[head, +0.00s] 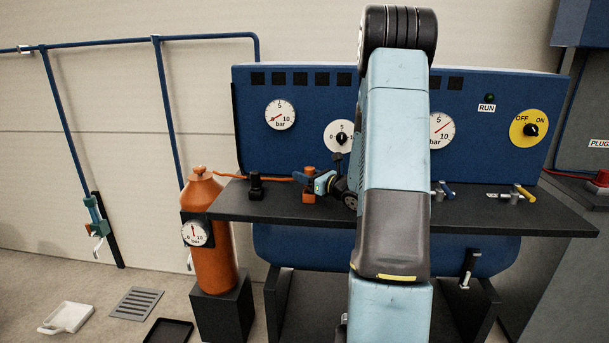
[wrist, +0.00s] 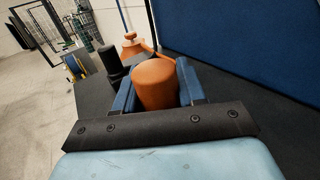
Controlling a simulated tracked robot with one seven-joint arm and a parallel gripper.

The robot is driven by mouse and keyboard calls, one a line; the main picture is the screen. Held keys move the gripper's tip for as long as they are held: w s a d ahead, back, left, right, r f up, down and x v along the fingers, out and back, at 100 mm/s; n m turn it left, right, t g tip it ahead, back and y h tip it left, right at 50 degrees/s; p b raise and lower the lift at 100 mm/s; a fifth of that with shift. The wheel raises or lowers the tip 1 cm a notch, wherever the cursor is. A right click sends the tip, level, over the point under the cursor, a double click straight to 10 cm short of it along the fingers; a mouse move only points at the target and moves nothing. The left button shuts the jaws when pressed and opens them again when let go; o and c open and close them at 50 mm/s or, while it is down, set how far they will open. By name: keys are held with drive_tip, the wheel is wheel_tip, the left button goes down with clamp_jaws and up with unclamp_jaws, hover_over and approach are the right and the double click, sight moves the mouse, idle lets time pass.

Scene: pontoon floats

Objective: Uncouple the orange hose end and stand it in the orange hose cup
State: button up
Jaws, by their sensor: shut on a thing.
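The orange hose end (head: 309,171) stands upright over the dark bench at the left of the blue panel; in the wrist view it is a thick orange cylinder (wrist: 155,84). My gripper (head: 306,179) is shut on it, with blue fingers on both sides (wrist: 159,90). An orange piece (head: 308,198) shows just below the fingers on the bench; I cannot tell whether it is the coupling or the hose cup, or whether the hose end is still joined to it. The orange hose (head: 231,177) runs left to the orange bottle (head: 212,240). The fingers hide the lower hose end.
A black post (head: 255,186) stands on the bench (head: 400,209) left of my gripper. The blue gauge panel (head: 310,108) rises close behind. Small valves with yellow and blue handles (head: 524,193) sit at the right. My arm hides the bench's middle.

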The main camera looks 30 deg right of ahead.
drive_tip(key=shift+f, duration=1.1)
drive_tip(key=o, duration=1.2)
drive_tip(key=v, duration=1.3)
drive_tip(key=shift+s+d, duration=0.2)
drive_tip(key=shift+s, duration=0.15)
drive_tip(key=s+a+r+n+g+y, duration=0.25)
drive_tip(key=a+n+g, duration=0.2)
drive_tip(key=a, duration=0.35)
drive_tip(key=s+a+r+n+g+y, duration=0.1)
drive_tip(key=s+a+r+n+g, duration=0.25)
drive_tip(key=a+n, duration=0.35)
drive_tip(key=s+a+r+n+g+y, duration=0.1)
drive_tip(key=s+a+r+n+g, duration=0.25)
drive_tip(key=a, duration=0.55)
drive_tip(key=s+r+n+h, duration=0.2)
drive_tip(key=s+n+h, duration=0.1)
drive_tip(key=s+n, duration=0.1)
drive_tip(key=s+a+r+n+h, duration=0.1)
drive_tip(key=s+r+n+h, duration=0.2)
drive_tip(key=n, duration=0.4)
drive_tip(key=s+r+n+h, duration=0.2)
drive_tip(key=s+n+h, duration=0.3)
drive_tip(key=s, duration=0.1)
drive_tip(key=shift+s+a+r+n, duration=0.15)
drive_tip(key=shift+s+r+n, duration=0.1)
drive_tip(key=shift+n, duration=0.15)
